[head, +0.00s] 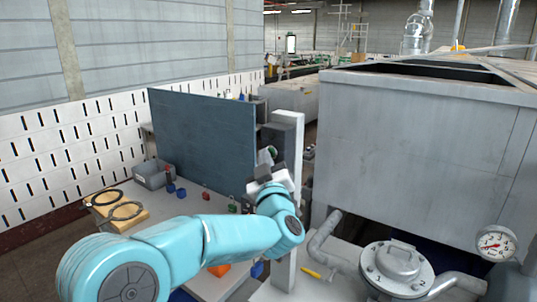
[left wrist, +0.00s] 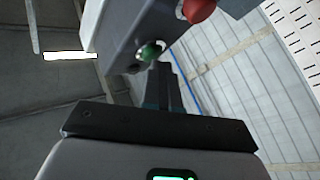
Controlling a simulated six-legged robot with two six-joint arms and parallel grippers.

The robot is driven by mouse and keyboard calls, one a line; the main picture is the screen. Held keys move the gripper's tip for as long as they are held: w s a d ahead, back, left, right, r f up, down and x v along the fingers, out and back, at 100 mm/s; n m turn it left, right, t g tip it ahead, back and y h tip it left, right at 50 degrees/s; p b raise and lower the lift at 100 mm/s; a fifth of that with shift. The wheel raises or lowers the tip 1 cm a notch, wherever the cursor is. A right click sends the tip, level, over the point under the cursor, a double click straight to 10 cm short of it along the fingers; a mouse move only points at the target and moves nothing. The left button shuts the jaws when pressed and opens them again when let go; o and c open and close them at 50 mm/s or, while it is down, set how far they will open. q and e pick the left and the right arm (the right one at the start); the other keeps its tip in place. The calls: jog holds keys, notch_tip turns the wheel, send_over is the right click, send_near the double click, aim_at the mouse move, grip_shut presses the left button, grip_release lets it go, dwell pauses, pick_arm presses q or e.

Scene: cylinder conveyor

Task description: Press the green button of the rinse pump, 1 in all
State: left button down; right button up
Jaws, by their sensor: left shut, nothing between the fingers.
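The green button (left wrist: 150,50) is a small round knob on the grey control box (left wrist: 135,30) in the left wrist view. A larger red button (left wrist: 198,9) is on the same box. My left gripper (left wrist: 160,68) is shut and empty, its dark fingers pointing at the box with their tips close to the green button. I cannot tell whether they touch. In the head view my left gripper (head: 270,172) is beside the control box (head: 281,135) on its pale post (head: 291,205). The button cannot be made out clearly there. My right gripper is out of view.
A table (head: 190,207) with a grey bin (head: 153,174), two ring-shaped parts (head: 112,207) and small coloured pieces is behind my arm. A dark blue panel (head: 205,135) stands on it. A large grey tank (head: 410,160), a round-lidded pump (head: 398,265) and a gauge (head: 496,243) are on the right.

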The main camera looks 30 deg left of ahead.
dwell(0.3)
pick_arm(q)
jog(key=shift+s+b, duration=0.7)
jog(key=shift+s, duration=0.15)
jog(key=shift+f, duration=0.1)
jog(key=shift+s+a+b, duration=0.15)
jog(key=shift+s+b, duration=0.6)
jog(key=shift+s, duration=0.5)
jog(key=shift+s+a+b, duration=0.1)
jog(key=shift+s+b, duration=0.6)
jog(key=shift+s, duration=0.55)
